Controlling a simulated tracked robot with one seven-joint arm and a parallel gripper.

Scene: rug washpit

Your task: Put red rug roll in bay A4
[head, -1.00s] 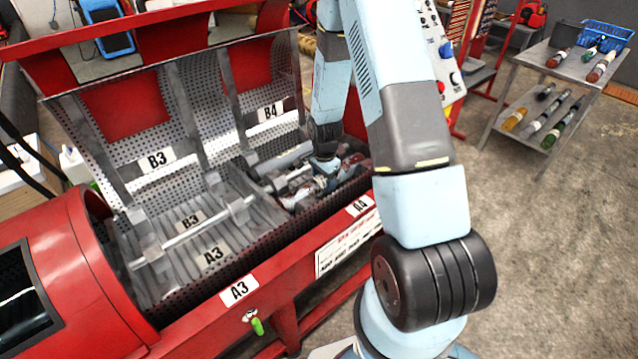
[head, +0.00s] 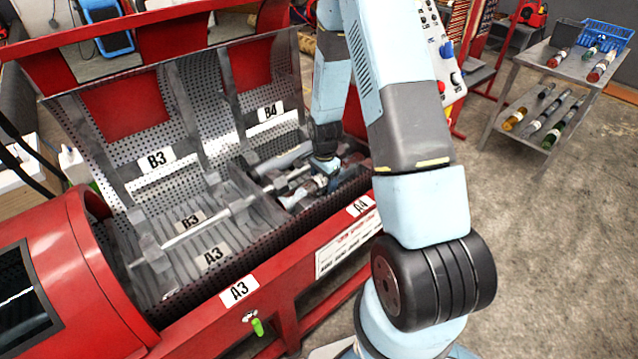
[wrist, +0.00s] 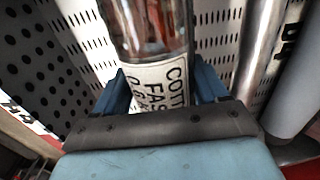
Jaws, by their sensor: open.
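My gripper (wrist: 160,92) is open, its blue fingers on either side of a clear-wrapped, dark reddish roll (wrist: 155,28) with a white printed label, which I take for the red rug roll. The wrist view does not show clearly whether the fingers touch it. Perforated metal lies around the roll. In the head view my gripper (head: 324,172) is low in the right part of the open machine, just behind the A4 label (head: 360,205) on the front rail. My arm and gripper hide most of the roll there.
Bay A3 (head: 240,290), at left, shows grey slats and a metal bar. The perforated back wall carries labels B3 (head: 157,160) and B4 (head: 270,112). A metal bar (wrist: 258,50) runs right of the roll in the wrist view. A cart (head: 545,85) with several rolls stands at right.

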